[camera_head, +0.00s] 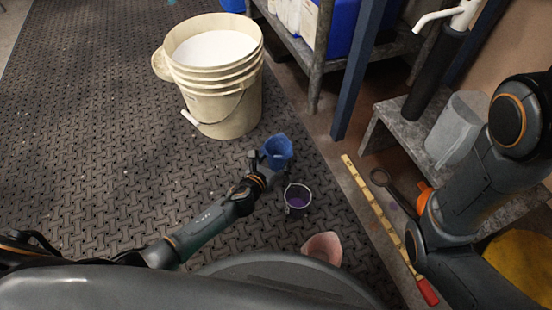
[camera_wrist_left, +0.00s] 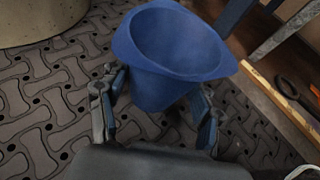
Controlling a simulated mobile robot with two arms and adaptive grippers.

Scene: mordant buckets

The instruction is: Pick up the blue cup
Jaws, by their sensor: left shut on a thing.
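The blue cup (camera_head: 277,151) is at the end of my left arm in the head view, and it fills the upper middle of the left wrist view (camera_wrist_left: 172,45). My left gripper (camera_head: 262,163) is shut on the cup, with one finger on each side of its body in the left wrist view (camera_wrist_left: 158,110). The cup is tilted, its open mouth facing up, and no contents can be seen in it. I cannot tell from these frames how far it is off the floor. My right arm shows at the right of the head view, but its gripper is not visible.
A large cream bucket (camera_head: 228,112) with white contents stands behind the cup. A small dark bucket (camera_head: 297,203) with purple contents and a pink container (camera_head: 323,246) stand nearer. A yellow ruler (camera_head: 372,202) lies to the right, beside a bench with a grey jug (camera_head: 458,128). The mat at left is clear.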

